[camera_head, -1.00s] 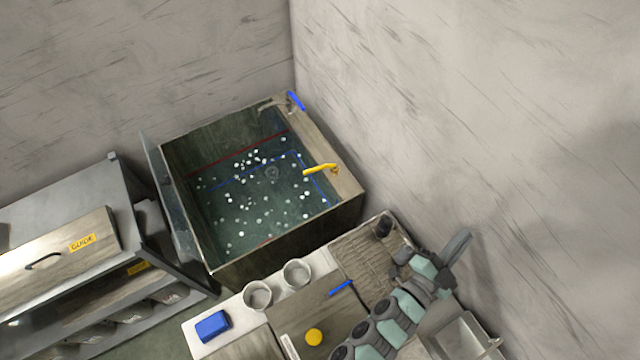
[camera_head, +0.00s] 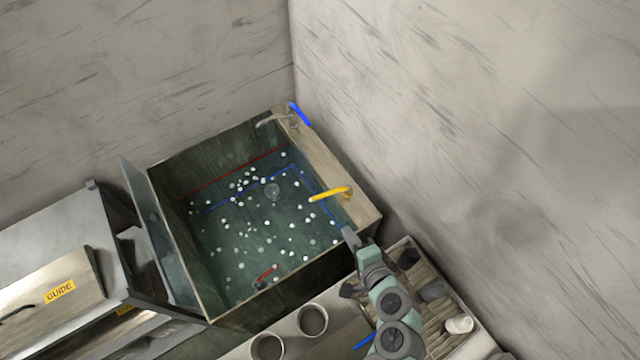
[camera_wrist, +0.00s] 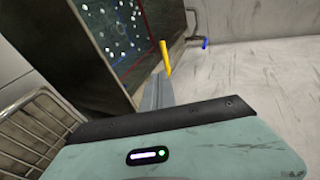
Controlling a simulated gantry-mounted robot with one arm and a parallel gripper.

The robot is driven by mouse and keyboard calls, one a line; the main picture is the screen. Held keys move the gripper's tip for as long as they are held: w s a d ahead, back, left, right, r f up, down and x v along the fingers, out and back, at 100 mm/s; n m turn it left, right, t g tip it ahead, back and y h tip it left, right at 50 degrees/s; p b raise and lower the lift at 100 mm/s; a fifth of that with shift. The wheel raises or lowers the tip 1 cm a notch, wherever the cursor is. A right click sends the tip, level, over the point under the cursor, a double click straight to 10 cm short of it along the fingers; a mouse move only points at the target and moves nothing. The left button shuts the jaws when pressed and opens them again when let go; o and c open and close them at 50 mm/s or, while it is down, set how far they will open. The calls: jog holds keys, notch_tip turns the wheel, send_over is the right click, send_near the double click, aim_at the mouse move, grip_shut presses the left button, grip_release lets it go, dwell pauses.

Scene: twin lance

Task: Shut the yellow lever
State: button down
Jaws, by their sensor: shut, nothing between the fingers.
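The yellow lever (camera_head: 332,193) sits on the right ledge of the sink-like basin and points left over the water. In the wrist view the yellow lever (camera_wrist: 165,57) stands just beyond the tip of my gripper (camera_wrist: 158,92). In the head view my gripper (camera_head: 349,233) is at the basin's near right corner, a short way below the lever in the picture. Its fingers are shut with nothing between them. I see a gap between fingertips and lever in the head view; the wrist view does not settle whether they touch.
The basin (camera_head: 170,205) holds water with several white bits and a red-handled item (camera_head: 266,274). A blue lever (camera_head: 299,114) and a spout (camera_head: 272,121) are at its far corner. Two cups (camera_head: 312,320) and a ribbed tray (camera_head: 440,285) stand nearby. A wall rises at right.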

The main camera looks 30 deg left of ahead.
aim_at(331, 193)
jog(key=p+x, duration=0.2)
jog(key=x, duration=1.1)
jog(key=shift+w+a+r, duration=0.25)
jog(key=shift+w+a, duration=0.1)
jog(key=shift+a, duration=0.05)
jog(key=shift+p, duration=0.3)
